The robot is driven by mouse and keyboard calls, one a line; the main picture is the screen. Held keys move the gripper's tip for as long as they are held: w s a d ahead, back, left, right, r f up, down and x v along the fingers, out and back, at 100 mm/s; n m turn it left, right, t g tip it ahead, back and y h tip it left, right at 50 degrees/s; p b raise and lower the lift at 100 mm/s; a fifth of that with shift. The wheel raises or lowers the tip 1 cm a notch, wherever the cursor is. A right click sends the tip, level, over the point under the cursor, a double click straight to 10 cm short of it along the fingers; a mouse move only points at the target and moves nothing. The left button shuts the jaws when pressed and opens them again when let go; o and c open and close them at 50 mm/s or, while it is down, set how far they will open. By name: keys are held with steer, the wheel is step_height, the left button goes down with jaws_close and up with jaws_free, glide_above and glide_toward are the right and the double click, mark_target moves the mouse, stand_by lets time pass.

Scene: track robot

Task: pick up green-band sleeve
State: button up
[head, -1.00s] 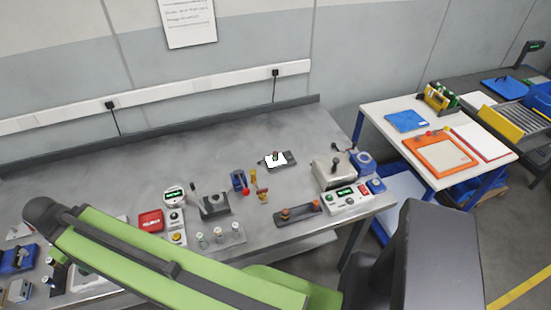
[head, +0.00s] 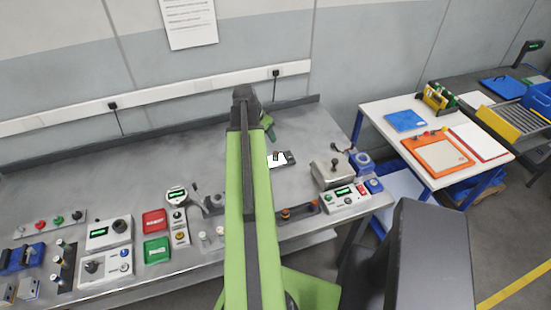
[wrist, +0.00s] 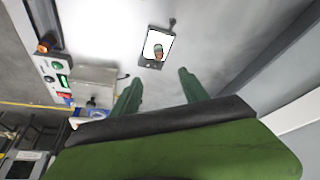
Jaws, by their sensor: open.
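A small sleeve (wrist: 158,50) with a green band and an orange-brown part stands on a white-topped dark plate (wrist: 150,63) in the wrist view. In the head view the same plate (head: 290,158) lies toward the back of the bench, and the sleeve on it is too small to make out well. My gripper (wrist: 160,85) is open and empty, its two green fingers apart. The sleeve shows beyond the fingertips, between their lines, and is not touched. In the head view my gripper (head: 269,130) is above the bench, just behind and left of the plate, partly hidden by my arm.
A grey box with a lever (head: 333,172) and a control box with a green display (head: 344,192) stand right of the plate. Several control boxes and buttons line the bench's front left. A white table (head: 380,108) is farther right. The back left of the bench is clear.

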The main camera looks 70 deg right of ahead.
mark_target(275, 153)
steer(key=b+x, duration=1.1)
steer(key=x, duration=0.1)
steer(key=shift+f+b, duration=0.35)
steer(key=shift+s+r, duration=0.1)
steer(key=b+x, duration=0.5)
steer(key=shift+a+f, duration=0.25)
steer(key=shift+a, duration=0.15)
steer(key=shift+r, duration=0.2)
jaws_close()
